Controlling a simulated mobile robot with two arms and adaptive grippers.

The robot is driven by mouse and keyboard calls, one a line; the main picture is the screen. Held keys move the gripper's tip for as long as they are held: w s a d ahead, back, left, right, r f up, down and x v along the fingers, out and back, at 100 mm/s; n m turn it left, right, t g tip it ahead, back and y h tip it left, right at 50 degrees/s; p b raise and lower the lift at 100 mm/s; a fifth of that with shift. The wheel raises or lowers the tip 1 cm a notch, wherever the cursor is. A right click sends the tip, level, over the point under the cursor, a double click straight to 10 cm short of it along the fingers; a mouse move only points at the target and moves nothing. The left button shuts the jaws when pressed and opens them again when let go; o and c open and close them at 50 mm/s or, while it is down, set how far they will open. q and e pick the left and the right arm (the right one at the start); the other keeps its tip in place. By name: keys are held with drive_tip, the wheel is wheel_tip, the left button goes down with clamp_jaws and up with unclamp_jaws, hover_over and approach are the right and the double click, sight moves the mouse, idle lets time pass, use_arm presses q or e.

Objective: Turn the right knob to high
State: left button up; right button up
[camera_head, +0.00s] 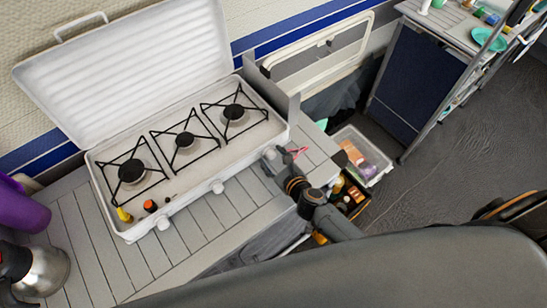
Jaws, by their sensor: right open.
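A white camp stove (120,222) with its lid raised stands on a slatted grey counter. It has three black burners in a row. Two white knobs show on its front edge, a left one (163,223) and a middle one (217,187). My right gripper (271,158) is at the right end of the stove's front edge, with its arm coming from the lower right. It is open. The right knob cannot be made out clearly there; the gripper covers that spot. Whether the fingers touch it, I cannot tell. My left gripper is out of view.
A steel kettle (42,272) and a purple object (22,212) stand at the left. A yellow item (124,215) and an orange one (150,206) sit at the stove's front left. A clear bin (375,173) is on the floor to the right, near a blue cabinet (415,80).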

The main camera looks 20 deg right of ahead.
clamp_jaws()
drive_tip(key=n+h+b, duration=0.1)
drive_tip(key=b, duration=0.1)
drive_tip(key=n+t+h+b, duration=0.1)
drive_tip(key=n+b, duration=0.1)
drive_tip(key=shift+s+a+f+n, duration=0.1)
drive_tip(key=shift+a+f+n, duration=0.1)
drive_tip(key=shift+f+n, duration=0.15)
drive_tip(key=n+t+b, duration=0.1)
drive_tip(key=n+b, duration=0.1)
drive_tip(key=b, duration=0.1)
drive_tip(key=shift+h, duration=0.4)
drive_tip(key=shift+r+n+t+b, duration=0.1)
drive_tip(key=shift+n+t+b, duration=0.45)
drive_tip(key=shift+n, duration=0.2)
